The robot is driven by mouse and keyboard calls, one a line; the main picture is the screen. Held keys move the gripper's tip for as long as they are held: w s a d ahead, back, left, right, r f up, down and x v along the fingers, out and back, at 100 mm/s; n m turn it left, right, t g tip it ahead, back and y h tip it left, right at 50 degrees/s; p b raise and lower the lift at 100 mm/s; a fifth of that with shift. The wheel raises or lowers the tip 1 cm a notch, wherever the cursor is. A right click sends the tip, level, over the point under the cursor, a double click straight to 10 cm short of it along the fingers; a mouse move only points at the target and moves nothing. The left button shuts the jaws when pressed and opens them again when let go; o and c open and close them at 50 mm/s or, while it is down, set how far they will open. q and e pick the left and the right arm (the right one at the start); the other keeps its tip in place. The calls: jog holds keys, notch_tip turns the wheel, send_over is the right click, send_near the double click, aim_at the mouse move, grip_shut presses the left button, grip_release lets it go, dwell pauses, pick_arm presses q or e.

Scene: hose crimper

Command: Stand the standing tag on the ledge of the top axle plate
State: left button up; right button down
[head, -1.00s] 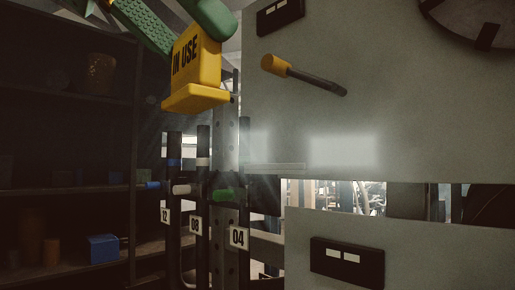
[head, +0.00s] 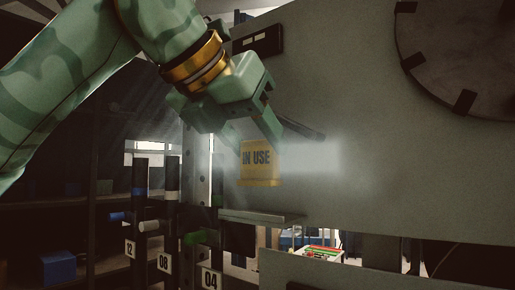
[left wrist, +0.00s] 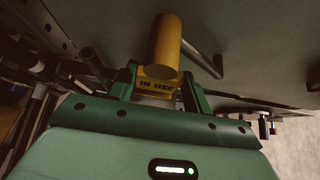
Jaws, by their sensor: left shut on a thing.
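The yellow standing tag (head: 258,158), marked IN USE, is held roughly upright between the fingers of my left gripper (head: 257,140). The gripper is shut on it. In the left wrist view the tag (left wrist: 157,87) shows between the green fingertips (left wrist: 158,85). The top axle plate (head: 370,160) is the large grey upright panel. Its ledge (head: 262,217) is a thin strip near the plate's lower left edge. In the head view the tag's base appears above the ledge, with a gap between them. My right gripper is not in view.
Numbered dark posts (head: 172,200) stand left of the ledge. A lower grey plate (head: 350,272) lies below. A blue box (head: 58,267) sits on a shelf.

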aim_at(256, 168)
pick_arm(q)
jog(key=shift+w+d, duration=0.2)
jog(key=shift+d, duration=0.1)
jog(key=shift+d+f, duration=0.1)
notch_tip(256, 168, down, 3)
jog(key=shift+w+r+p, duration=0.1)
jog(key=shift+r+p, duration=0.1)
jog(key=shift+p, duration=0.15)
jog(key=shift+w+a+f, duration=0.15)
jog(key=shift+a+f, duration=0.05)
jog(key=shift+f, duration=0.2)
jog(key=shift+d, duration=0.1)
jog(key=shift+s+f, duration=0.15)
jog(key=shift+s, duration=0.05)
jog(key=o, duration=0.7)
jog(key=shift+c, duration=0.2)
jog(key=o, duration=0.3)
jog(key=shift+w, duration=0.1)
